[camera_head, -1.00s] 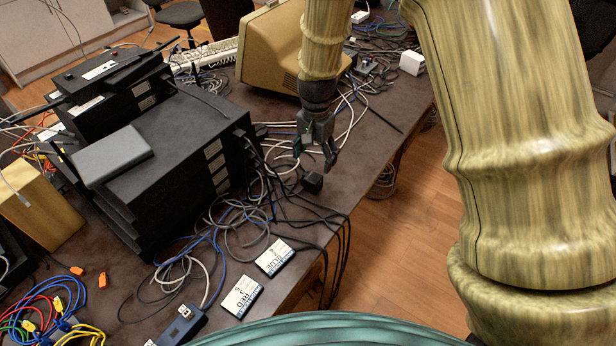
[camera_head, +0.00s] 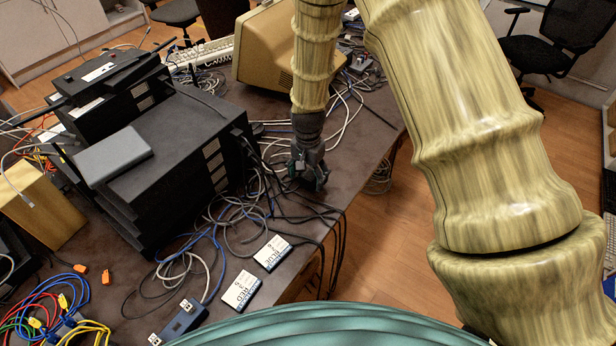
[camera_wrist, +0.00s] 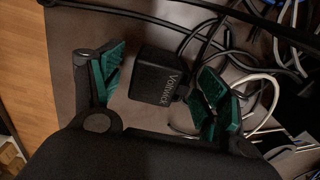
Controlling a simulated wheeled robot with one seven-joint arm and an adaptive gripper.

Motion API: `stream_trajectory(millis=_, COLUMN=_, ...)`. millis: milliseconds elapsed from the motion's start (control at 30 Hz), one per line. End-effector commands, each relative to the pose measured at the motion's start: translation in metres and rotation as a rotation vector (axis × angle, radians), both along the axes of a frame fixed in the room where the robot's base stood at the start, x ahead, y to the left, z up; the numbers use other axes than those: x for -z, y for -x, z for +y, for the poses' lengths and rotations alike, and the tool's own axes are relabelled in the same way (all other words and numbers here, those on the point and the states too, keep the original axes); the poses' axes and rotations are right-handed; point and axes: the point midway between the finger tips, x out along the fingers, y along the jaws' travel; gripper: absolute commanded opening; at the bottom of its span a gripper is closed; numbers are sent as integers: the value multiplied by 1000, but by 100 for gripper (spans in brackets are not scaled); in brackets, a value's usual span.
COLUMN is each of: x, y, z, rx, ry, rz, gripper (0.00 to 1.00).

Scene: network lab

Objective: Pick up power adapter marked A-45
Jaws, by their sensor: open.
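A small black power adapter (camera_wrist: 158,75) lies on the dark table. In the wrist view it sits between the two green-padded fingers of my gripper (camera_wrist: 156,85), which are apart, with a gap on the left side. Light lettering shows on its top face; I cannot make out a mark A-45. In the head view my gripper (camera_head: 308,178) points down close to the tabletop near the table's right edge, and it hides the adapter there.
Tangled black, white and blue cables lie around the gripper. A stack of black network boxes (camera_head: 190,170) stands to the left. A beige monitor (camera_head: 268,50) stands behind. Two labelled cards, BLUE (camera_head: 272,253) and RED (camera_head: 241,290), lie in front. The table's right edge is close.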

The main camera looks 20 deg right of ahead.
Motion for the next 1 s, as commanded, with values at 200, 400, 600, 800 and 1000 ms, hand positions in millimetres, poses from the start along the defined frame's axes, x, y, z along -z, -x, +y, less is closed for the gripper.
stream_trajectory(millis=200, x=11, y=1, z=0, rx=0, ry=0, rz=0, gripper=75)
stream_trajectory(millis=400, x=12, y=1, z=0, rx=0, ry=0, rz=0, gripper=75)
stream_trajectory(millis=600, x=12, y=1, z=0, rx=0, ry=0, rz=0, gripper=44)
stream_trajectory(millis=800, x=12, y=0, z=0, rx=0, ry=0, rz=0, gripper=22)
stream_trajectory(millis=1000, x=11, y=0, z=0, rx=0, ry=0, rz=0, gripper=22)
